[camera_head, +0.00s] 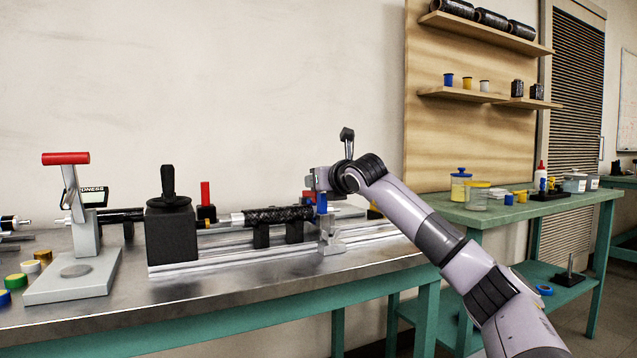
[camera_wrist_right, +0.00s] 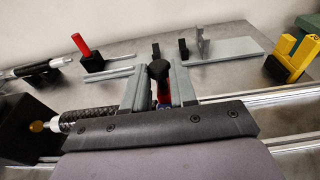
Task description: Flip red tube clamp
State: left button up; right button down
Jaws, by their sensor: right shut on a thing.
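My right gripper (camera_head: 321,196) is over the rail fixture on the metal bench. In the wrist view its two grey fingers (camera_wrist_right: 160,92) are shut on a red clamp lever (camera_wrist_right: 163,88) with a black knob on top. Some blue shows below the red, close to the palm. In the head view a bit of red (camera_head: 310,195) shows at the fingers, beside a blue part (camera_head: 322,204). The lever's lower part is hidden by the gripper. A black woven tube (camera_head: 280,215) lies just left of it. My left gripper is not in view.
A red upright piece on a black block (camera_head: 206,213) stands behind the rails (camera_head: 215,260). A black box with a knob (camera_head: 170,235) stands left of the tube. A red-handled press (camera_head: 72,275) is farther left. Yellow blocks (camera_wrist_right: 290,58) stand at the wrist view's right.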

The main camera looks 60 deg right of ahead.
jog(key=c, duration=0.9)
grip_release()
jog(key=b+v, duration=0.1)
jog(key=v, duration=0.6)
jog(key=shift+b, duration=0.3)
jog(key=shift+s, duration=0.1)
